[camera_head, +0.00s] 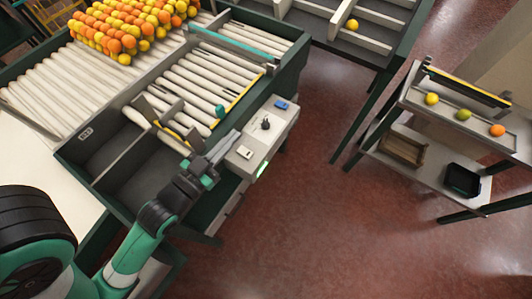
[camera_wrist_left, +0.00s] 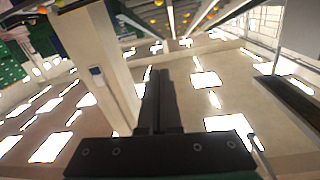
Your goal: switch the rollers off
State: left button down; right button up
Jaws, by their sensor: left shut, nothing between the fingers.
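The pale control box (camera_head: 262,142) stands at the right end of the roller table in the head view. On its top are a dark knob or switch (camera_head: 265,124), a blue part (camera_head: 281,105) and a small white plate (camera_head: 245,153); a green light (camera_head: 262,169) glows on its front side. My left gripper (camera_head: 231,139) is at the near left edge of the box, left of the dark knob; I cannot tell whether it touches the box. Its fingers are shut and empty, and also show in the left wrist view (camera_wrist_left: 158,85). My right gripper is in neither view.
The white rollers (camera_head: 185,90) lie behind the box, with many oranges and yellow fruits (camera_head: 125,30) piled at the upper left. A dark empty bin (camera_head: 135,165) is left of my gripper. A shelf cart (camera_head: 400,130) stands at right; red floor lies between.

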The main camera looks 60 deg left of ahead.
pick_arm(q)
jog(key=s+f+n+g+b, duration=0.1)
jog(key=s+f+g+b, duration=0.2)
jog(key=s+f, duration=0.3)
notch_tip(320, 180, down, 6)
jog(key=shift+a+r, duration=0.2)
jog(key=shift+r, duration=0.05)
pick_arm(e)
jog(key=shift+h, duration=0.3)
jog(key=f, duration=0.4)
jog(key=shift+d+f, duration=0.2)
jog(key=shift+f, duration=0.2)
